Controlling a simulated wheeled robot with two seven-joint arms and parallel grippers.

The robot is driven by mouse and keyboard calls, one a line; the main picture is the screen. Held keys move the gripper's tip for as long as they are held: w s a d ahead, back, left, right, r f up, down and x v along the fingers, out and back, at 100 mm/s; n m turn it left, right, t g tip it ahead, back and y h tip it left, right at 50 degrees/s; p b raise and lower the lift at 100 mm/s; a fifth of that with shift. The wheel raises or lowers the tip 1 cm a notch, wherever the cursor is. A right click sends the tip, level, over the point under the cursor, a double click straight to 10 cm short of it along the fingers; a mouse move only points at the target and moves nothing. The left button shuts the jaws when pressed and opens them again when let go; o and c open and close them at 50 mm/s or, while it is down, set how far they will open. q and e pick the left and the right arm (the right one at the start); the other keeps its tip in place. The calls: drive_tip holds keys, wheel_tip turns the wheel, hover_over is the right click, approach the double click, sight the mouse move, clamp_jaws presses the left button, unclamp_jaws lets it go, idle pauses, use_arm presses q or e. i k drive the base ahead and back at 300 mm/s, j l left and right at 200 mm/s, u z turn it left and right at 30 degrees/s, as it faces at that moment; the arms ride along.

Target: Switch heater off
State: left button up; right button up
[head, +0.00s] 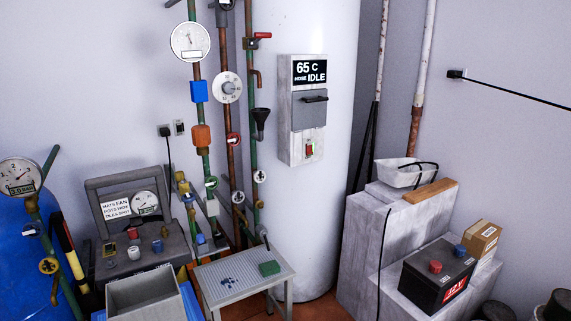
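The heater looks to be the tall white cylinder (335,200) against the back wall. A grey control box (285,130) is on its front. The display (310,71) at the top of the box reads 65 C and IDLE. Below it is a grey panel (309,115) with a dark handle (315,99). Neither of my grippers is in view, and nothing touches the box.
Pipes with gauges (190,41) and valves rise left of the heater. A small grey table (228,277) with a green block (269,268) stands in front. Stepped grey blocks (365,240) at right carry a white basin (400,173) and a black battery (425,273).

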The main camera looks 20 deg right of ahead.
sight(309, 148)
drive_tip(key=i+j+z, duration=0.2)
drive_tip(key=i, duration=0.25)
drive_tip(key=i+j+z, duration=0.2)
drive_tip(key=i, duration=0.25)
drive_tip(key=i+j+z, duration=0.2)
drive_tip(key=i, duration=0.25)
